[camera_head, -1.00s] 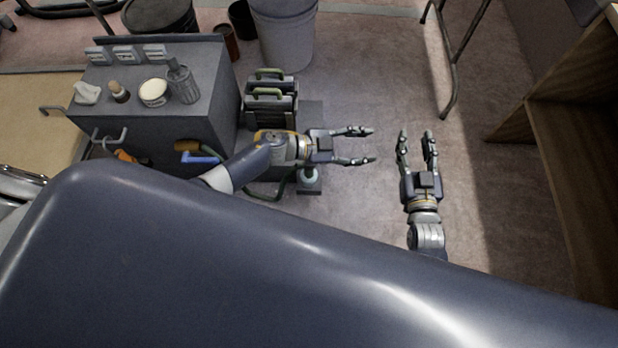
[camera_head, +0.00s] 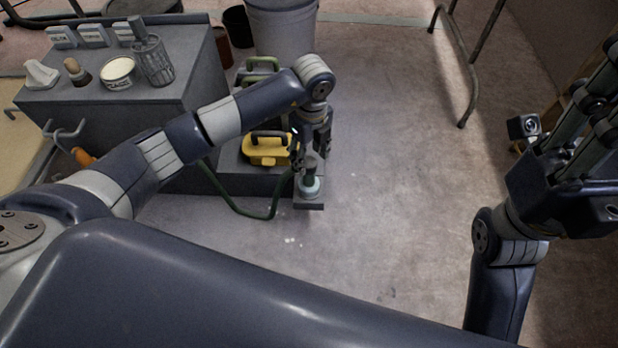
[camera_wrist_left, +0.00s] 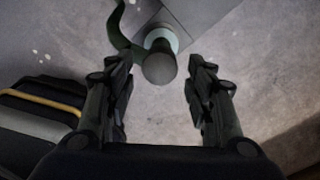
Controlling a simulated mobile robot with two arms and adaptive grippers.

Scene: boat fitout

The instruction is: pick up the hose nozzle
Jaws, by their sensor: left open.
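The hose nozzle (camera_head: 311,180) stands upright on a small grey block, with a pale ring at its base and the green hose (camera_head: 262,216) curving beside it. My left gripper (camera_head: 308,158) points down just above it, partly hidden by its own wrist. In the left wrist view the nozzle's dark round top (camera_wrist_left: 159,64) lies between the tips of the two open fingers (camera_wrist_left: 160,80), with a gap on each side. My right gripper (camera_head: 606,75) is raised at the right edge, partly cut off by the frame.
A yellow case (camera_head: 267,149) with a dark handle sits on a low grey step left of the nozzle. A grey cabinet (camera_head: 150,108) carries a tin (camera_head: 117,72) and a mesh cup (camera_head: 153,62). A bucket (camera_head: 283,28) stands behind. Floor to the right is clear.

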